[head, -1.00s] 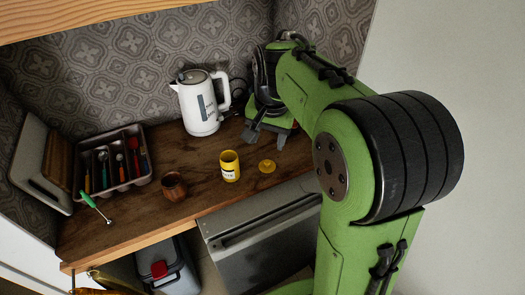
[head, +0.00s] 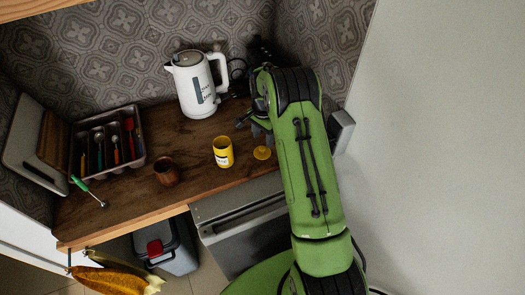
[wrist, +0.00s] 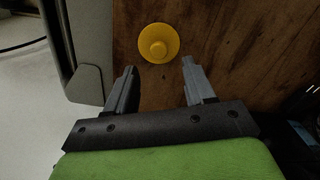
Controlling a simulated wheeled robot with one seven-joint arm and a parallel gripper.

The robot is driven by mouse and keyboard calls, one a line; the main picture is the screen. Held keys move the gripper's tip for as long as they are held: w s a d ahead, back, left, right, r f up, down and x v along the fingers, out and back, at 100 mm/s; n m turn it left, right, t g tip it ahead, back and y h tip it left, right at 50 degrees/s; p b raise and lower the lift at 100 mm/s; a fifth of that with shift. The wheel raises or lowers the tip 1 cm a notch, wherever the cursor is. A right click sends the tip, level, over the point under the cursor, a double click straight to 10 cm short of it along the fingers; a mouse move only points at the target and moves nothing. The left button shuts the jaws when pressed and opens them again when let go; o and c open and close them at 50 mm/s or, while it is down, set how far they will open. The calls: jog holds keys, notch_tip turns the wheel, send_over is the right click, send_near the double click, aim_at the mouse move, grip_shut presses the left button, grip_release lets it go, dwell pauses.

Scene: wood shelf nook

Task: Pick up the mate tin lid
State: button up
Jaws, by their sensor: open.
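The mate tin lid is a round yellow disc with a raised knob. In the head view the lid (head: 262,153) lies on the wooden counter, right of the open yellow tin (head: 223,152). In the wrist view the lid (wrist: 158,43) lies ahead of my fingertips, roughly centred between them. My gripper (wrist: 158,68) is open and empty, its two fingers apart, with no visible contact with the lid. In the head view my gripper (head: 256,126) is just behind the lid, partly hidden by my arm.
A white kettle (head: 197,85) stands at the back. A brown cup (head: 167,171), a utensil tray (head: 139,157) and a green-handled tool (head: 82,187) are to the left. A grey appliance (head: 240,222) is below the counter's front edge. Bare wood surrounds the lid.

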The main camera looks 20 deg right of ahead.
aim_at(262, 148)
jog(key=f, duration=0.5)
jog(key=shift+a, duration=0.2)
jog(key=shift+s+r, duration=0.1)
jog(key=shift+r, duration=0.05)
grip_shut()
